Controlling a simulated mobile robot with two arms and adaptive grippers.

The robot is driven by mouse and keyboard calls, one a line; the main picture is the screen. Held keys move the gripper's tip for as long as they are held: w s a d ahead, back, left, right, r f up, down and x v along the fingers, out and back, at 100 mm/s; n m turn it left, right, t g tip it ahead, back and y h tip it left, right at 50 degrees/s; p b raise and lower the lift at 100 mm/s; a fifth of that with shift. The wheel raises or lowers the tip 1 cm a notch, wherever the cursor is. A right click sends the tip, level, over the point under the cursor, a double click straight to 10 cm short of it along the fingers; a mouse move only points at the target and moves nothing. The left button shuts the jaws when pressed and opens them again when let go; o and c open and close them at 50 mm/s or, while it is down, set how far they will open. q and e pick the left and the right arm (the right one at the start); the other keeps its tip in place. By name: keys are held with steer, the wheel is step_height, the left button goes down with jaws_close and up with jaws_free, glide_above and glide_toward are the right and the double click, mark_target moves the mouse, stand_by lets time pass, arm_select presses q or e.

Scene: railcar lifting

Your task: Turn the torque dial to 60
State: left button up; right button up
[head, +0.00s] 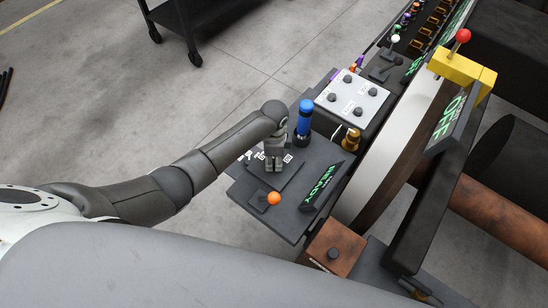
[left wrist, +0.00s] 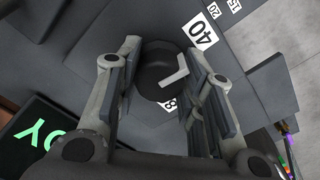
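The torque dial (left wrist: 158,72) is a dark round knob with a white angular mark on top, in the left wrist view. White number labels surround it. One reads 40 (left wrist: 203,30), and another is partly hidden just below the knob. I cannot see a 60 label. My left gripper (left wrist: 163,100) points down at the dial, with one finger on each side of it and open space between the fingers. In the head view the left gripper (head: 274,163) is over the grey panel (head: 313,160) and hides the dial. My right gripper is not in view.
On the panel are an orange-knobbed lever (head: 274,198), a blue-topped cylinder (head: 305,118) and a green READY sign (head: 322,187). Behind stands a white button box (head: 352,98). A yellow block (head: 462,70) and large wheel (head: 385,150) are at right.

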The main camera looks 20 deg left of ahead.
arm_select(q)
steer(key=c, duration=0.3)
steer(key=shift+m+p, duration=0.4)
steer(key=shift+m, duration=0.7)
steer(key=m, duration=0.2)
steer(key=shift+m, duration=0.3)
steer(key=m, duration=0.3)
steer(key=shift+w+m, duration=0.1)
steer(key=shift+m, duration=1.8)
